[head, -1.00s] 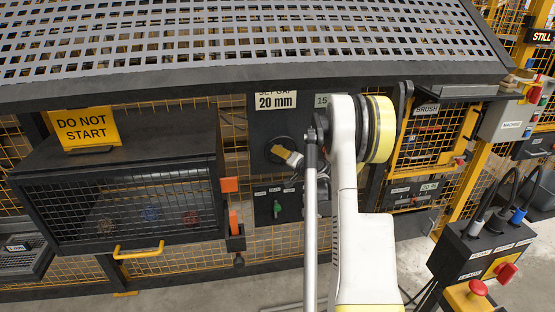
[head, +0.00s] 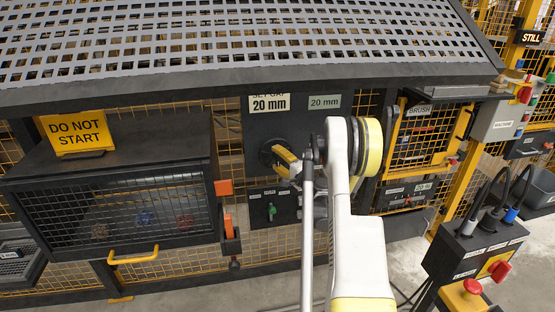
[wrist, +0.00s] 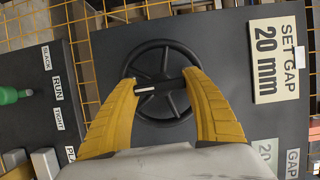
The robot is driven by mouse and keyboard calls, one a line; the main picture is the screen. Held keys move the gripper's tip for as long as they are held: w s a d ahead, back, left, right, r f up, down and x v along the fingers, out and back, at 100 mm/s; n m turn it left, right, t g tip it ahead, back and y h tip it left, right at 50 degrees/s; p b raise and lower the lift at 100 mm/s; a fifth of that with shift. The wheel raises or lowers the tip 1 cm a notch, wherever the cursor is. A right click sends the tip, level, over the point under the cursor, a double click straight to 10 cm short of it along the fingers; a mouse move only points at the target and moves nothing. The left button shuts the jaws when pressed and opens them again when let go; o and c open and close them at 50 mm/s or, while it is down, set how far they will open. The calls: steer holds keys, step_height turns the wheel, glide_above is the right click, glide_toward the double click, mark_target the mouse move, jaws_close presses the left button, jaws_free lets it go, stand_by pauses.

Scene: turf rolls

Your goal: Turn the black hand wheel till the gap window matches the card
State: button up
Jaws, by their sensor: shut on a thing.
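The black hand wheel (wrist: 160,52) is on a dark panel, its spokes and rim plain in the wrist view. In the head view the wheel (head: 266,152) is partly hidden by my gripper (head: 284,157). In the wrist view the yellow fingers of my gripper (wrist: 162,86) are shut on a black bar with a white mark across the wheel's middle. The card (head: 269,103) reads SET GAP 20 mm; it also shows in the wrist view (wrist: 276,58). The gap window (head: 324,102) right of the card reads 20 mm; the wrist view shows only part of it (wrist: 265,153).
A green knob (head: 271,211) sits on a lower panel under the wheel. A mesh-fronted box with a DO NOT START sign (head: 78,133) stands left. A control box with a red button (head: 500,270) stands at lower right. A perforated guard (head: 240,50) overhangs the panel.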

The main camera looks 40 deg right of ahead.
stand_by(0.3)
steer(key=o, duration=1.4)
steer(key=s, duration=0.4)
steer(key=s+a, duration=0.1)
steer(key=s, duration=0.3)
steer(key=s+a, duration=0.1)
steer(key=s, duration=0.3)
